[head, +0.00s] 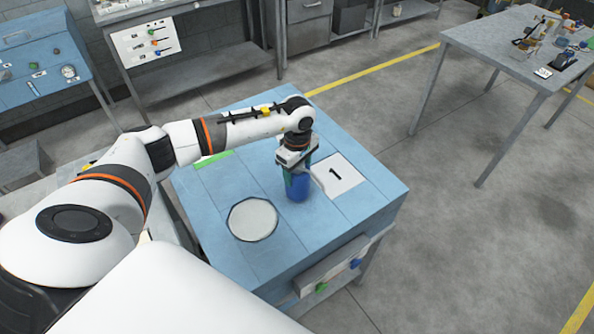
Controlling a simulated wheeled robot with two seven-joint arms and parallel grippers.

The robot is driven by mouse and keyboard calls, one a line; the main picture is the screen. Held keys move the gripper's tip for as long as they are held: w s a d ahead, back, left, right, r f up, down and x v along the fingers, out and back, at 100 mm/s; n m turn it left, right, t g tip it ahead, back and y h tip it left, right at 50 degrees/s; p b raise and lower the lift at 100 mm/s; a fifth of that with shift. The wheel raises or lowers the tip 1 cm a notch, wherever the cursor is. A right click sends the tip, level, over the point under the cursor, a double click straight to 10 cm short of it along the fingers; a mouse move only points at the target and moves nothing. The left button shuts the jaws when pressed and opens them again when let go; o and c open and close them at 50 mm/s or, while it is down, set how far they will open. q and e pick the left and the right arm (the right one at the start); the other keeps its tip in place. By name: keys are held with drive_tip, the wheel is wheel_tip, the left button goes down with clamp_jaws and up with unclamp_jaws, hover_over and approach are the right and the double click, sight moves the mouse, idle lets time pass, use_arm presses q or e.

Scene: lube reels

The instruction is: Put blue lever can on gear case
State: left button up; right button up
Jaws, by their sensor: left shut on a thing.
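The blue lever can (297,190) is upright over the blue-topped table, left of the white card marked 1 (338,174). Its upper part is partly hidden by my left gripper (298,168), which reaches down from above and is shut on it. I cannot tell whether the can's base touches the tabletop. I cannot pick out a gear case for sure in this view. My right gripper is not in view.
A pale round plate (253,219) lies on the blue table (215,190), front left of the can. A green strip (213,159) lies near its back left. A grey table (500,60) with several small items stands at the right. Open floor lies between.

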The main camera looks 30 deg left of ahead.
use_arm(q)
drive_tip(key=shift+f, duration=0.95)
drive_tip(key=o, duration=1.3)
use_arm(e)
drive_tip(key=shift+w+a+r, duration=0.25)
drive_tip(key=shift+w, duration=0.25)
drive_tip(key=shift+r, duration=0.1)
